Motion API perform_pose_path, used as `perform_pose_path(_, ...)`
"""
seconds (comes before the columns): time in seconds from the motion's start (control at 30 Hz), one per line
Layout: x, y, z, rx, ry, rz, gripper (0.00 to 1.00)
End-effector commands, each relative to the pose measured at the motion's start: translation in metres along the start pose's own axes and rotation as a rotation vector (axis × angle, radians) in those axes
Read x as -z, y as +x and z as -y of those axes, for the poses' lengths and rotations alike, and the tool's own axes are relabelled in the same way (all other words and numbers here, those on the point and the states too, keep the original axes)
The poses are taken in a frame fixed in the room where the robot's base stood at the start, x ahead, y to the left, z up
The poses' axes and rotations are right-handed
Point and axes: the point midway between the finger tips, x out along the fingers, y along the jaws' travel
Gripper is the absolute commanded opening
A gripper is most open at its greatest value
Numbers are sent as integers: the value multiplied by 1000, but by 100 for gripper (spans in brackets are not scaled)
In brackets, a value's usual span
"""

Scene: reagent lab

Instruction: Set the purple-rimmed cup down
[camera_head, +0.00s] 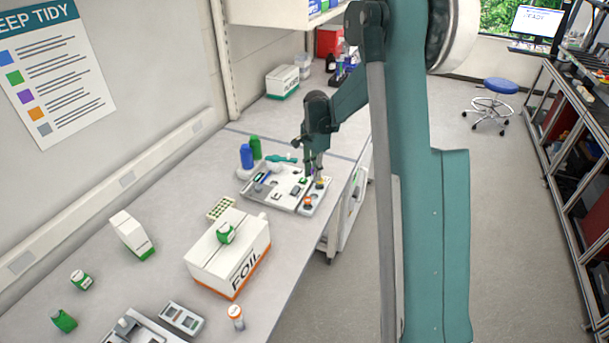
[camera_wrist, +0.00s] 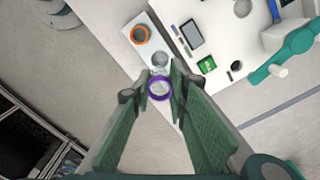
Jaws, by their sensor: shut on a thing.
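The purple-rimmed cup (camera_wrist: 160,88) is between my gripper's fingertips in the wrist view, its purple ring facing the camera. My gripper (camera_wrist: 160,76) is shut on it. In the head view, my gripper (camera_head: 314,168) is over the right end of the white tray area on the bench; the cup is too small to make out there. In the wrist view, the cup overlaps the narrow white rack (camera_wrist: 133,34), close to a small grey round piece (camera_wrist: 160,60) and an orange-rimmed cup (camera_wrist: 140,34). Whether the cup touches the rack is unclear.
A larger white tray (camera_head: 262,198) with small items lies left of the narrow rack (camera_head: 312,207). A blue bottle (camera_head: 246,157) and a green bottle (camera_head: 256,147) stand behind it. A FOIL box (camera_head: 222,255) stands nearer. The bench's front edge is close on the right.

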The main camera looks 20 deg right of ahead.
Motion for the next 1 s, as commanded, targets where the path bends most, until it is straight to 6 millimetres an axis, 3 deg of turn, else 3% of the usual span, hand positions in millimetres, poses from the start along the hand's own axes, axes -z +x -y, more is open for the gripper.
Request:
perform_pose_path(0.37,0,-1,0,0,0,0,8)
perform_pose_path(0.53,0,-13,0,0,0,0,8)
perform_pose_path(1.0,0,-100,0,0,0,0,8)
